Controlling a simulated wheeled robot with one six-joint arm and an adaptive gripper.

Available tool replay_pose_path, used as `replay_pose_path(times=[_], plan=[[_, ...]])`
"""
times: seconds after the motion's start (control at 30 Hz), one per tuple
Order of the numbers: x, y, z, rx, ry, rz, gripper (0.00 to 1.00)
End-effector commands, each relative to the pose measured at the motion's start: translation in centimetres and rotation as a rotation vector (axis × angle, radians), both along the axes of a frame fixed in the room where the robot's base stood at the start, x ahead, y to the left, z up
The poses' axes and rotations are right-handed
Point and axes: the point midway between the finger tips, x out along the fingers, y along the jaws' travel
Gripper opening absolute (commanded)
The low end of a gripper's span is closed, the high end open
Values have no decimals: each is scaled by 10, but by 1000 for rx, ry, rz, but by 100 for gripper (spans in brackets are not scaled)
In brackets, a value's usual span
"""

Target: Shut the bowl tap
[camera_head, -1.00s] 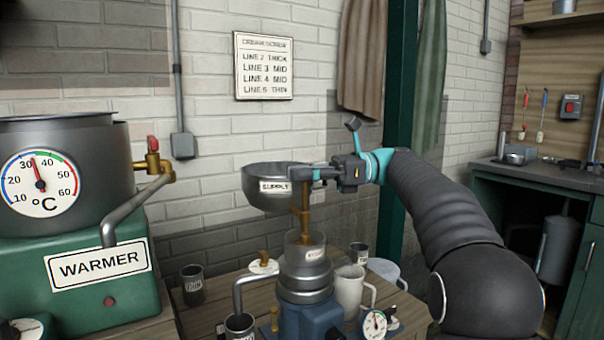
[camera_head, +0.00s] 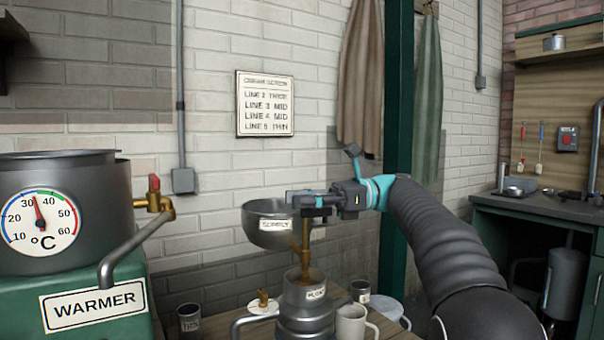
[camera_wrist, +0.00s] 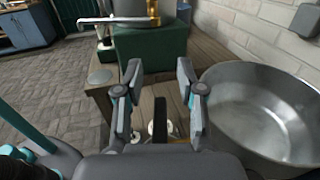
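The supply bowl (camera_head: 262,238), a grey metal bowl labelled SUPPLY, stands above the separator (camera_head: 303,306). It fills the right of the wrist view (camera_wrist: 262,112) and looks empty there. A brass upright (camera_head: 306,245) runs down beside the bowl to the separator's top. The bowl tap's handle is not clear in the head view. A dark upright bar (camera_wrist: 159,118), perhaps the tap lever, shows between my fingers in the wrist view. My gripper (camera_head: 300,200) is at the bowl's right rim, above the brass upright. In the wrist view my gripper (camera_wrist: 158,72) is open, its fingers well apart.
The warmer (camera_head: 60,220) with a red-handled brass tap (camera_head: 154,195) stands at the left. A white mug (camera_head: 351,324) and dark cups (camera_head: 189,318) stand around the separator. The brick wall is behind. A sink counter (camera_head: 535,205) is at the far right.

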Motion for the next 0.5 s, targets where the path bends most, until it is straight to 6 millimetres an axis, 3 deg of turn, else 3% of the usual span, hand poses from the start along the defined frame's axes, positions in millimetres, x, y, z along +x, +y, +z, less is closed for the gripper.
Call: replay_pose_path(times=[0.3, 0.5], plan=[[1, 0, 47, 0, -4, 0, 39], [1, 0, 65, 1, -2, 1, 39]])
